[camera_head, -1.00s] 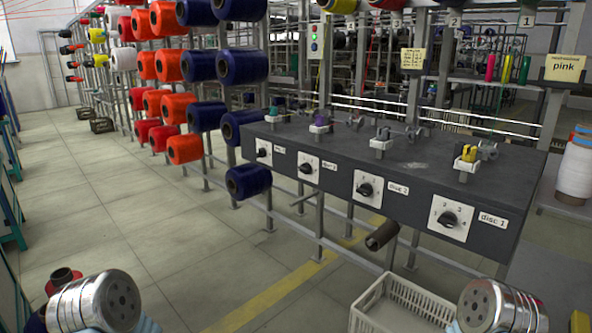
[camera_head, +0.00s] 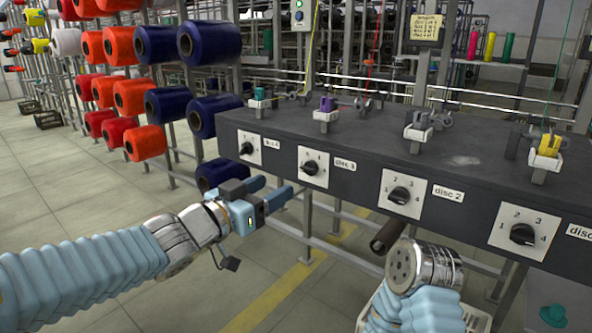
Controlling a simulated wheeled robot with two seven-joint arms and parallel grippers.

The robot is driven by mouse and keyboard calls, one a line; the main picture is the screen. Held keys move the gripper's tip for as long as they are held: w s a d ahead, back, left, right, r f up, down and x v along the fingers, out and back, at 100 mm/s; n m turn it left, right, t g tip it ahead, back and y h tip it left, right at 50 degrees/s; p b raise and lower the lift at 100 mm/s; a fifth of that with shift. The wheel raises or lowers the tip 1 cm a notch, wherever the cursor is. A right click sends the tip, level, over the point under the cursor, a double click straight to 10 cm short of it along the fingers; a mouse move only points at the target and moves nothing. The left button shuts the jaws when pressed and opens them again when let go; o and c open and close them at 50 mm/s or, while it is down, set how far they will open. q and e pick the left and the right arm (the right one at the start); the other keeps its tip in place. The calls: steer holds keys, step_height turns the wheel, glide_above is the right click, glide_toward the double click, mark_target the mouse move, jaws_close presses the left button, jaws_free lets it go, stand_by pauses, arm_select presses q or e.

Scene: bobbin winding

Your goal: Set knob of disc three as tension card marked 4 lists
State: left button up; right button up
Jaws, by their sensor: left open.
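The disc 3 knob (camera_head: 311,168) is a black dial on a white plate, second from the left on the dark machine box (camera_head: 375,165), beside its "disc 3" label (camera_head: 345,165). Its exact setting is too small to read. A cream card (camera_head: 426,30) with lines of small writing hangs behind the box; I cannot read it or tell whether it is marked 4. My left gripper (camera_head: 277,191) is open and empty, its two blue fingers pointing right, in front of and below the disc 4 and disc 3 knobs, apart from them.
Other knobs are disc 4 (camera_head: 247,148), disc 2 (camera_head: 400,195) and disc 1 (camera_head: 522,234). Navy spools (camera_head: 209,43) and red-orange spools (camera_head: 145,142) stand left of the box.

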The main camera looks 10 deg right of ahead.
mark_target(305, 170)
arm_select(q)
steer(key=p+x, duration=0.1)
steer(key=x, duration=1)
steer(key=shift+c, duration=0.2)
steer(key=shift+f, duration=0.1)
steer(key=c, duration=1)
